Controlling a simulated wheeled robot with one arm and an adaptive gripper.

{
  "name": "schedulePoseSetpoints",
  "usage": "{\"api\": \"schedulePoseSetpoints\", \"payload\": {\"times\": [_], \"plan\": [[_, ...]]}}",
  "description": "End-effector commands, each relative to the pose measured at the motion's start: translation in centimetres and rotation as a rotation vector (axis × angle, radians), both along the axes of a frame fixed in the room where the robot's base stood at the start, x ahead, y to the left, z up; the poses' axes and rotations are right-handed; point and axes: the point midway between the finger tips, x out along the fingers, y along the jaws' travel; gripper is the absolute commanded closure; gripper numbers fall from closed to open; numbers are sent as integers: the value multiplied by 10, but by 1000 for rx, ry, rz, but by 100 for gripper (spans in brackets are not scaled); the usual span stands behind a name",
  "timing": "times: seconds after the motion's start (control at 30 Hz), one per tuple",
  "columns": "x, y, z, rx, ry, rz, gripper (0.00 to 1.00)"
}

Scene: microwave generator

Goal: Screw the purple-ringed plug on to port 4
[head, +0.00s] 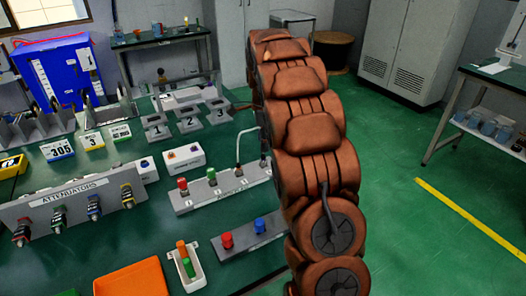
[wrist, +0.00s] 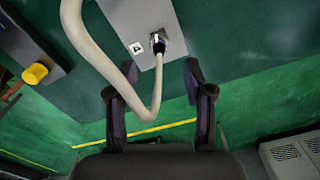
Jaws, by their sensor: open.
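In the wrist view, a grey port panel (wrist: 122,18) carries a label 4. Beside the label is a metallic fitting (wrist: 158,42) with a dark centre at port 4. A cream cable (wrist: 85,45) loops down from the upper left, bends between my fingers and rises to that fitting. No purple ring can be made out clearly. My gripper (wrist: 152,80) is open, its two dark fingers apart, below the fitting and either side of the cable. In the head view, my arm hides the gripper and port 4; the panel (head: 205,202) shows to its left.
The panel bears a red cap (head: 183,185) and a green cap (head: 211,176). A nearer grey block (head: 245,240) holds red and blue caps. A yellow cap (wrist: 35,73) shows in the wrist view. An orange tray (head: 132,280) and white tray (head: 192,280) stand left.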

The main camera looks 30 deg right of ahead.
Motion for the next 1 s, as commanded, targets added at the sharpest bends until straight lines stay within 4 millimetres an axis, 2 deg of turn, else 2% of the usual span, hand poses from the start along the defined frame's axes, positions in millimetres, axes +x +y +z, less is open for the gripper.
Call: {"api": "schedulePoseSetpoints", "payload": {"times": [0.2,0.4,0.6,1.0], "plan": [[0,0,37,-1,0,1,48],[0,0,54,0,2,1,48],[-1,0,61,0,3,1,48],[-1,0,60,1,4,1,48]]}}
